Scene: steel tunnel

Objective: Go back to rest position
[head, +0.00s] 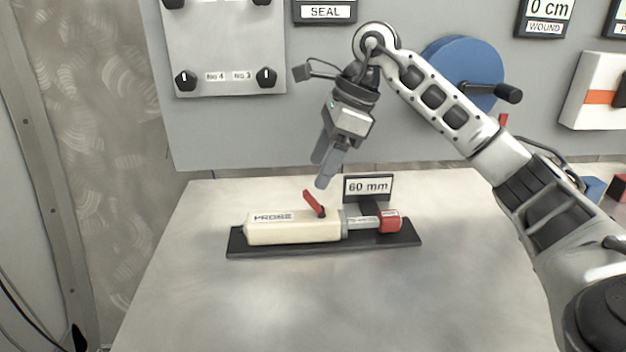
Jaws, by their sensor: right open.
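My right gripper (325,168) hangs above the table, pointing down, a little above the red lever (314,203) of the probe. It is open and holds nothing. Its arm comes in from the right. The cream probe block (290,229) lies on a black base plate (262,251), with a silver slide and a red end piece (390,221) at its right. A small sign reading "60 mm" (368,186) stands behind it. My left gripper is not in view.
A grey wall panel (225,135) stands behind the table, with a knob plate (222,50) and a blue wheel with a black crank handle (462,66). A white box with an orange stripe (592,90) is at the right. The table's front (330,310) is clear.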

